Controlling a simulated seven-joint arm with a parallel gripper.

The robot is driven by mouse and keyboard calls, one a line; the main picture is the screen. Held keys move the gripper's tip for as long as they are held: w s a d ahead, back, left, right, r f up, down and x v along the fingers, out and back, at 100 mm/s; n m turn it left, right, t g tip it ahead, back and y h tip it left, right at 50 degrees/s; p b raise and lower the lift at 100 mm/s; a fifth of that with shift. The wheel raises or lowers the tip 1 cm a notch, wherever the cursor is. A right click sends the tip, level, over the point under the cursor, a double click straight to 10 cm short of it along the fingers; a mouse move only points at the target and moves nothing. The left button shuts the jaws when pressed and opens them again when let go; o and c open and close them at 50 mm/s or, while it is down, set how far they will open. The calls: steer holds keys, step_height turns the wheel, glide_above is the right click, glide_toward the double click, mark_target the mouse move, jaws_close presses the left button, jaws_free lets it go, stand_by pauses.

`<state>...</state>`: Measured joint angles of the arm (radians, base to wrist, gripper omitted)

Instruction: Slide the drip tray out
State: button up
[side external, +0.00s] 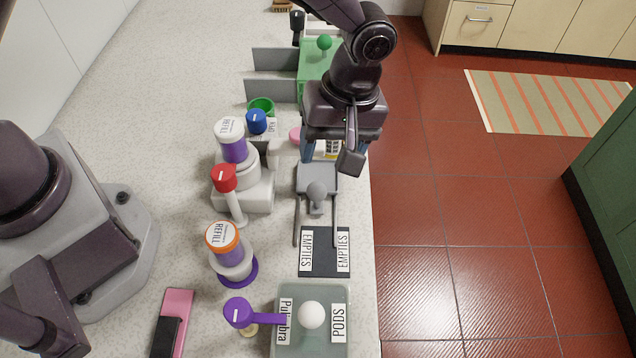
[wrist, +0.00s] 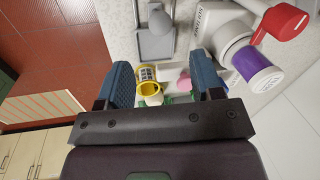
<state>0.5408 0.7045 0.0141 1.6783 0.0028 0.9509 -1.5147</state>
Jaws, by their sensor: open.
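A flat grey tray with a rounded grey knob, which looks like the drip tray (side external: 317,183), sits near the counter's right edge, with two thin grey rails reaching toward the camera. It also shows at the top of the wrist view (wrist: 154,46). My gripper (side external: 338,153) is above the counter just beyond the tray, toward the back. In the wrist view its two blue fingers (wrist: 163,72) are apart and hold nothing. A yellow ringed cup (wrist: 148,82) shows between and below the fingers. The gripper hides part of the area behind the tray in the side view.
A white dispenser with a red handle (side external: 224,178) stands left of the tray. A dark EMPTIES mat (side external: 325,262) and a PODS box (side external: 285,340) lie nearer the camera. A green object (side external: 318,58) stands behind. The counter's right edge drops to red floor.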

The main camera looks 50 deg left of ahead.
mark_target(319, 185)
steer(key=f, duration=0.3)
steer(key=s+f, duration=0.1)
steer(key=f, duration=0.2)
steer(key=a+f, duration=0.1)
steer(key=f, duration=0.2)
steer(key=shift+s+f, duration=0.1)
steer(key=shift+s, duration=0.15)
jaws_close()
steer(key=s+d, duration=0.6)
steer(key=shift+s+d, duration=0.4)
